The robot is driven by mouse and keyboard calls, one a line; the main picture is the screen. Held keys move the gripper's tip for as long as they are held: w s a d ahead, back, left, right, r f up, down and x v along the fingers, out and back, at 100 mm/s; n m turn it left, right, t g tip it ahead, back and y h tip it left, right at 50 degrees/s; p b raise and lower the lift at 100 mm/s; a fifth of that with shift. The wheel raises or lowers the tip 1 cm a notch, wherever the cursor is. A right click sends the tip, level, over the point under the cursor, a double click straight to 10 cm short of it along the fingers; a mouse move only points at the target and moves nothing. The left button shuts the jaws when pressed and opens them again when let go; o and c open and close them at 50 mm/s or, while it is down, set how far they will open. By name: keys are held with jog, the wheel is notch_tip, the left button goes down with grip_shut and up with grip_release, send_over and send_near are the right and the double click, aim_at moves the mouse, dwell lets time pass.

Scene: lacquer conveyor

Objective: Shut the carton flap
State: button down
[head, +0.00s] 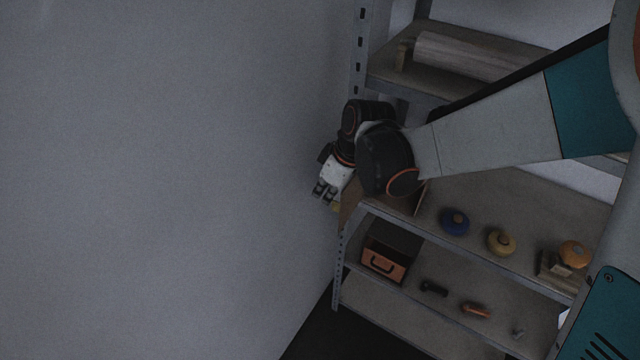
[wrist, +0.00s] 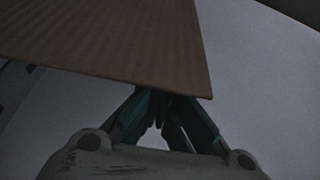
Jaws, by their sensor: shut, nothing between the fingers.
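The carton (head: 408,195) is on the middle shelf at its left end, mostly hidden behind my wrist in the head view. In the wrist view a brown corrugated cardboard panel, the carton flap (wrist: 110,40), fills the upper left, with its near edge just above my fingers. My gripper (head: 323,192) is at the left end of the shelf, beside the carton, pointing down. In the wrist view my gripper (wrist: 158,118) has its fingers together and nothing between them. The fingertips are partly hidden by the flap edge, and I cannot tell if they touch it.
A blue round object (head: 455,221), a yellow one (head: 500,242) and an orange one (head: 574,254) stand on the same shelf to the right. An orange drawer box (head: 385,262) and small tools lie on the shelf below. A grey wall (head: 160,180) stands left of the shelf.

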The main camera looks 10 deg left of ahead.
aim_at(340, 220)
jog(key=s+d+n, duration=0.1)
jog(key=d+n, duration=0.1)
jog(key=s+d+n+g, duration=0.1)
jog(key=d, duration=0.1)
jog(key=s+d+n, duration=0.1)
jog(key=d+n, duration=0.1)
jog(key=shift+n+g+b, duration=0.3)
jog(key=shift+g+b, duration=0.05)
jog(key=shift+g, duration=0.05)
jog(key=d, duration=0.7)
jog(key=shift+d+b, duration=0.2)
jog(key=shift+b, duration=0.1)
jog(key=shift+w, duration=0.1)
jog(key=shift+d, duration=0.1)
